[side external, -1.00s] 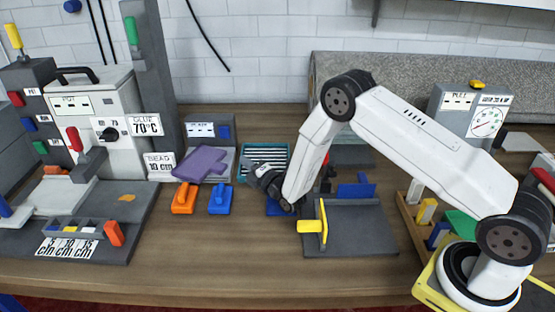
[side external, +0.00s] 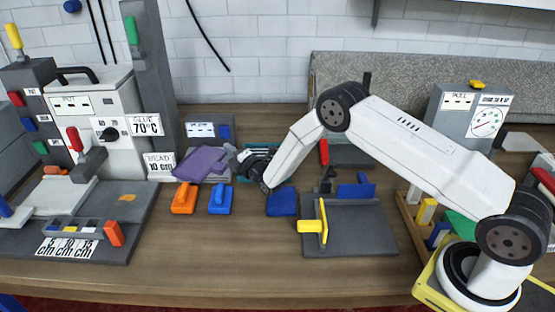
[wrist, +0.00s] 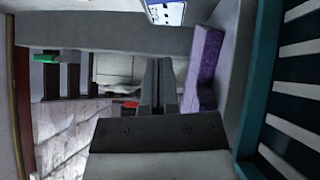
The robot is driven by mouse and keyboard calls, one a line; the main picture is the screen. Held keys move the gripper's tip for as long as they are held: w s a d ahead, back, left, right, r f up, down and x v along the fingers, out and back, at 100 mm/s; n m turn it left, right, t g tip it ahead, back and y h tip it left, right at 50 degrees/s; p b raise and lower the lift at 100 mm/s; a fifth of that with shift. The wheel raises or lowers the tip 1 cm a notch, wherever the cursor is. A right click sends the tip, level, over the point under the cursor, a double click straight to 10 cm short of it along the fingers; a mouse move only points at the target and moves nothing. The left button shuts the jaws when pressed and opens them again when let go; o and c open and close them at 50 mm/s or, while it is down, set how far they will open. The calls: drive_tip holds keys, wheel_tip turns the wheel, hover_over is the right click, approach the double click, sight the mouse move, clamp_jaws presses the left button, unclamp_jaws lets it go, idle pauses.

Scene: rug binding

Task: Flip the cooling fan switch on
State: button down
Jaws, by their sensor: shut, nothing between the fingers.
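A small grey unit with a label display (side external: 200,130) stands at the back, left of centre. A blue switch (side external: 225,132) is on its right side; I cannot read the label or tell which way the switch is set. The display also shows at the top of the wrist view (wrist: 166,10). My gripper (side external: 240,158) is shut and empty, just in front of this unit and right of a purple slab (side external: 203,163). In the wrist view my shut fingers (wrist: 160,85) point toward the grey housings, with the purple slab (wrist: 204,65) close on their right.
A teal slatted rack (wrist: 262,80) lies right of my gripper. Orange (side external: 184,198) and blue (side external: 220,199) blocks and a blue pad (side external: 282,202) sit in front. The glue machine (side external: 110,120) stands left; a grey plate with a yellow handle (side external: 313,226) lies right.

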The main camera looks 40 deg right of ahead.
sight(223, 130)
drive_tip(key=shift+w+r, duration=0.1)
drive_tip(key=shift+w, duration=1.05)
drive_tip(key=shift+w+d+r, duration=0.25)
drive_tip(key=shift+w+d, duration=0.45)
drive_tip(key=shift+w, duration=0.05)
drive_tip(key=shift+w+d+r, duration=0.2)
drive_tip(key=shift+w+d, duration=0.5)
drive_tip(key=shift+w+d, duration=0.1)
drive_tip(key=shift+w+d+r+m+g, duration=0.2)
drive_tip(key=shift+d+r+m+g, duration=0.15)
drive_tip(key=shift+m+g, duration=0.25)
drive_tip(key=shift+a, duration=0.1)
drive_tip(key=shift+s+a+r, duration=0.2)
drive_tip(key=shift+s+a, duration=1.4)
drive_tip(key=shift+a, duration=0.05)
drive_tip(key=shift+s+d+r, duration=0.1)
drive_tip(key=shift+s+r, duration=0.05)
drive_tip(key=shift+s, duration=1.45)
drive_tip(key=shift+s+a+r, duration=0.1)
drive_tip(key=shift+s+r, duration=0.05)
drive_tip(key=shift+s, duration=1.5)
drive_tip(key=shift+s+d+r, duration=0.1)
drive_tip(key=shift+s+r, duration=0.05)
drive_tip(key=shift+s, duration=1.45)
